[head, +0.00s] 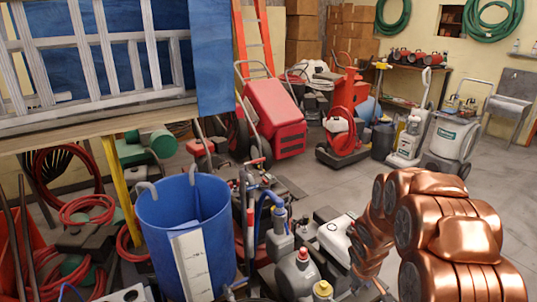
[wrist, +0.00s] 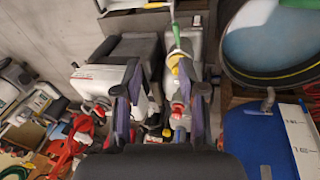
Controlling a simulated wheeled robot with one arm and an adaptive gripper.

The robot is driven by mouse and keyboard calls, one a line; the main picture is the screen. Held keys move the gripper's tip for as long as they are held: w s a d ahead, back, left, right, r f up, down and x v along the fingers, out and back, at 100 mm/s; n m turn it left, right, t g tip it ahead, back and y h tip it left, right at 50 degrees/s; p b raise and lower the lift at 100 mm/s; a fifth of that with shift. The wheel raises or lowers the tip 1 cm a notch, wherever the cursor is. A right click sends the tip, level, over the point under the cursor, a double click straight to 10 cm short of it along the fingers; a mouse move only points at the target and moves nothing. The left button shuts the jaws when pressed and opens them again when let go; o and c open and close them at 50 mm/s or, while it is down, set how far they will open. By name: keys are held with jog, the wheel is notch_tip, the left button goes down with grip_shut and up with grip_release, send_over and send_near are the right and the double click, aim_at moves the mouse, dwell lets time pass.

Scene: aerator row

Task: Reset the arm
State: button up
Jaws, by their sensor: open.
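My gripper (wrist: 160,100) shows in the wrist view, its two dark fingers with purple sides spread apart. It is open, with nothing held between the fingers. Beyond the gap, machines with red and yellow parts show below, apart from the fingers as far as I can tell. In the head view my copper-coloured arm (head: 455,235) is folded at the lower right; its gripper end cannot be made out there.
A blue barrel (head: 160,225) stands at the lower left; it also shows in the wrist view (wrist: 240,145). A bench with a ladder (head: 95,45) is at the upper left. A red machine (head: 275,115) stands farther back. Grey floor (head: 480,185) is clear at the right.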

jog(key=s+a+r+m+g+p, duration=0.1)
jog(key=s+a+r+m+g, duration=0.15)
jog(key=s+r, duration=1.4)
jog(key=s+a+r, duration=0.2)
jog(key=s+r, duration=0.1)
jog(key=s, duration=0.3)
jog(key=s+a+r+m+g+y+p, duration=0.1)
jog(key=s+a+r, duration=0.1)
jog(key=s, duration=0.5)
jog(key=s+a+r+m+g, duration=0.1)
jog(key=s+a+r, duration=0.2)
jog(key=s, duration=0.4)
jog(key=shift+a+r+y, duration=0.3)
jog(key=shift+a+y, duration=0.1)
jog(key=shift+a, duration=0.15)
